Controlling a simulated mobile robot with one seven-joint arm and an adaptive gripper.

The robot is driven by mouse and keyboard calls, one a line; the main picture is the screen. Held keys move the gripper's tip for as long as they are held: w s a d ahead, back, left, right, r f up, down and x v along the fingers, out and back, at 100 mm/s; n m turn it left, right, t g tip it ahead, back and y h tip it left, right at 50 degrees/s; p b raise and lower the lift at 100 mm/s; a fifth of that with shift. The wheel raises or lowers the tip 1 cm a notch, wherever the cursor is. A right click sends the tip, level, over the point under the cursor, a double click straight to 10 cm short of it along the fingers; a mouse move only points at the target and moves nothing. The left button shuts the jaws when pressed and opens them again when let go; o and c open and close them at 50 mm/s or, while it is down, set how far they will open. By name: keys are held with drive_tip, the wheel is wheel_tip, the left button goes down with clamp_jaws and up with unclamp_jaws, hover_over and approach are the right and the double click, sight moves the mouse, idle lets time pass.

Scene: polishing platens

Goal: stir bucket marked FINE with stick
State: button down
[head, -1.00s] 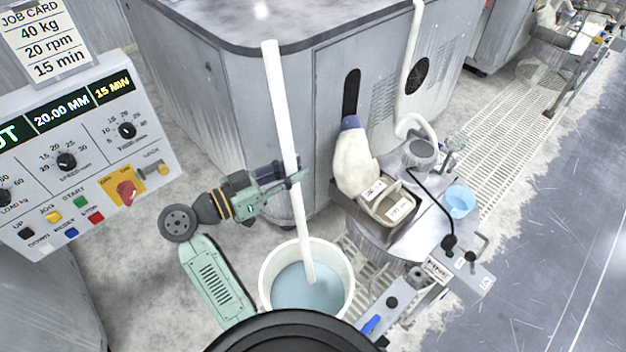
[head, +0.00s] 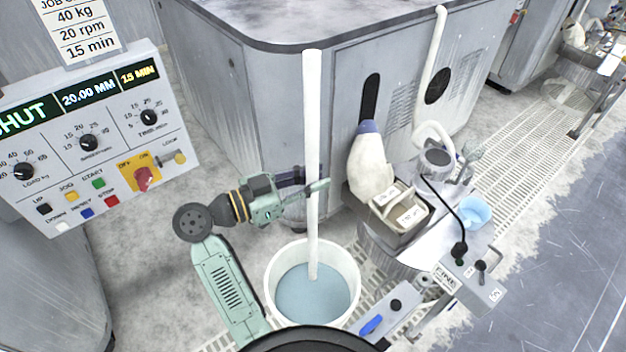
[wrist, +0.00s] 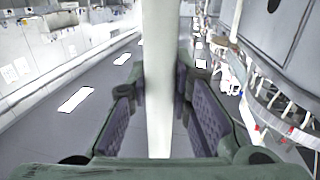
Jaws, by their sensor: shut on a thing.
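A long white stick (head: 312,120) stands nearly upright in the head view. Its lower end is in the blue-grey liquid (head: 318,298) of a white bucket (head: 351,268) on the floor. No marking shows on the visible part of the bucket. My gripper (head: 310,187) is shut on the stick above the bucket rim. In the wrist view the stick (wrist: 159,70) runs between the two finger pads. The stick's submerged tip is hidden.
A control panel (head: 100,190) with knobs and buttons is at the left. A grey cabinet (head: 240,100) stands behind the stick. Right of the bucket are a bench (head: 400,250), a white bottle (head: 370,165), a tray (head: 400,205) and a blue cup (head: 474,210).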

sight(313, 231)
wheel_tip(313, 231, down, 19)
drive_tip(key=b, duration=0.5)
idle(0.4)
drive_tip(key=shift+r, duration=0.1)
